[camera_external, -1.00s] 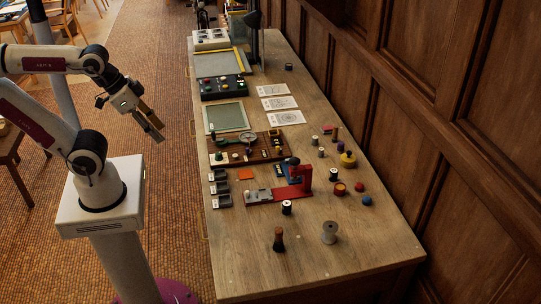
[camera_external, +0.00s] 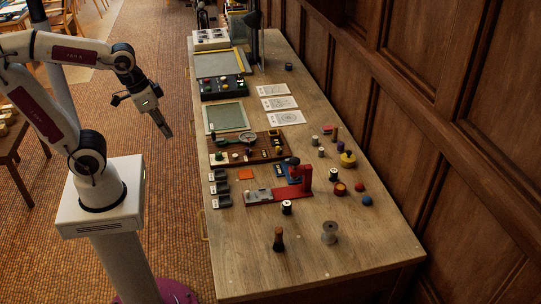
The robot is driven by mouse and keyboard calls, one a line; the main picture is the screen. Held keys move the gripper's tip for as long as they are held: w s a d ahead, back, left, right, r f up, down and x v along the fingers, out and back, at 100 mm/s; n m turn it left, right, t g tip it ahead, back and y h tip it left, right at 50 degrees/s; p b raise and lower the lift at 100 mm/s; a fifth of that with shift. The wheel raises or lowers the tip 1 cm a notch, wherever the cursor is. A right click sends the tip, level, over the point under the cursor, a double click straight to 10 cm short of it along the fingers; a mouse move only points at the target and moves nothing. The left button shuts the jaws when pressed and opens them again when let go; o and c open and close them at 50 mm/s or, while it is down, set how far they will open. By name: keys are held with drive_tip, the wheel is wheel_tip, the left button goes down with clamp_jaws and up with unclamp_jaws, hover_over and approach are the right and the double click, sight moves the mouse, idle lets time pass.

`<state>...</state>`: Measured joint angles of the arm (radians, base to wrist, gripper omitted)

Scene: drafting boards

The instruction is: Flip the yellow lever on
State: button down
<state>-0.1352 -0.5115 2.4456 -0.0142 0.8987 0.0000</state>
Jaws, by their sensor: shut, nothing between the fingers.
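My gripper (camera_external: 166,132) hangs over the floor to the left of the table, pointing down, with its fingers shut and nothing held. It is apart from the table and everything on it. A brown board (camera_external: 262,156) carrying several small fittings lies near the middle of the table. A small yellow piece (camera_external: 278,152) shows on its right part; it may be the yellow lever, but it is too small to tell its shape or position. A dark control box (camera_external: 236,94) with coloured knobs lies farther back.
A red stand (camera_external: 304,183), dark trays (camera_external: 223,188), spools (camera_external: 329,232) and small round pieces stand around the near half. A framed grey panel (camera_external: 227,117) lies behind the brown board. The wooden wall runs along the right. The near table end (camera_external: 345,262) is mostly clear.

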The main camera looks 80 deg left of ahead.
drive_tip(key=w+a+f+n, duration=0.3)
drive_tip(key=w+a+n, duration=0.2)
drive_tip(key=w+n, duration=0.4)
drive_tip(key=w+a+f+n+h, duration=0.1)
drive_tip(key=w+a+f+n, duration=0.3)
drive_tip(key=w+n, duration=0.5)
drive_tip(key=w+a+f+n+h, duration=0.1)
drive_tip(key=w+a+f+n, duration=0.3)
drive_tip(key=w+a+n, duration=0.4)
drive_tip(key=shift+w+f+n+t, duration=0.3)
drive_tip(key=shift+w+n, duration=0.8)
drive_tip(key=shift+n, duration=1)
